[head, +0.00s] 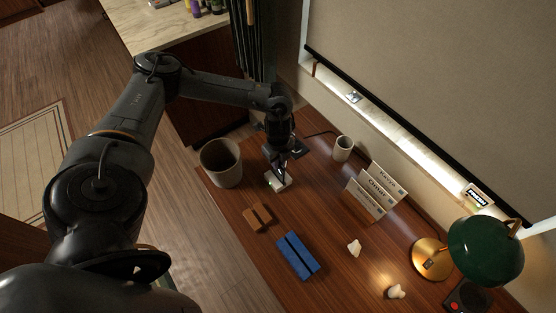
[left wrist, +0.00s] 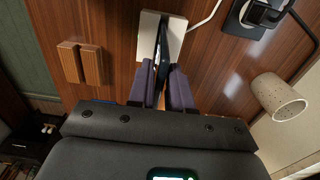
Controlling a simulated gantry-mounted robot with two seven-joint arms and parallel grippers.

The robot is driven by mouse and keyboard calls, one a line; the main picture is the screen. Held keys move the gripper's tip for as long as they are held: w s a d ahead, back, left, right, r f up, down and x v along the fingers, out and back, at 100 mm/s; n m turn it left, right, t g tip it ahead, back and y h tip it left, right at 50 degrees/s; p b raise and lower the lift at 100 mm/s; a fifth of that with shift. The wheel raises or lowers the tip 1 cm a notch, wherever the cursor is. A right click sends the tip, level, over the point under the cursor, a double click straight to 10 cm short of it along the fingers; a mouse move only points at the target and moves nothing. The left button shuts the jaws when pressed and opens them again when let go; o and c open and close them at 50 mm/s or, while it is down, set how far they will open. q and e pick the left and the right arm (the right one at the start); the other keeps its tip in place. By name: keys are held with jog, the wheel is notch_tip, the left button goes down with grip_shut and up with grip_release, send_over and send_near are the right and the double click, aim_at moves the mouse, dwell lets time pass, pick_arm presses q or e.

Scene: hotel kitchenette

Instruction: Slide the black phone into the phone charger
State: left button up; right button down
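The white phone charger (head: 277,183) stands on the wooden desk, with a green light on it. It also shows in the left wrist view (left wrist: 146,45), with a white cable leaving its right side. My left gripper (head: 280,171) is directly over it, pointing down. In the left wrist view the gripper's two fingers (left wrist: 164,88) are shut on the black phone (left wrist: 162,48), seen edge-on. The phone's far end lies in line with the charger's middle; I cannot tell how deep it sits in the slot. My right gripper is not in view.
A bin (head: 221,163) stands left of the charger, and a cup (head: 342,148) to the right. A slotted brown block (head: 257,217) and a slotted blue block (head: 298,255) lie nearer. Labelled cards (head: 376,192) and a green lamp (head: 486,250) are at the right.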

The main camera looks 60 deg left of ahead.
pick_arm(q)
jog(key=o, duration=0.4)
jog(key=shift+c, duration=0.2)
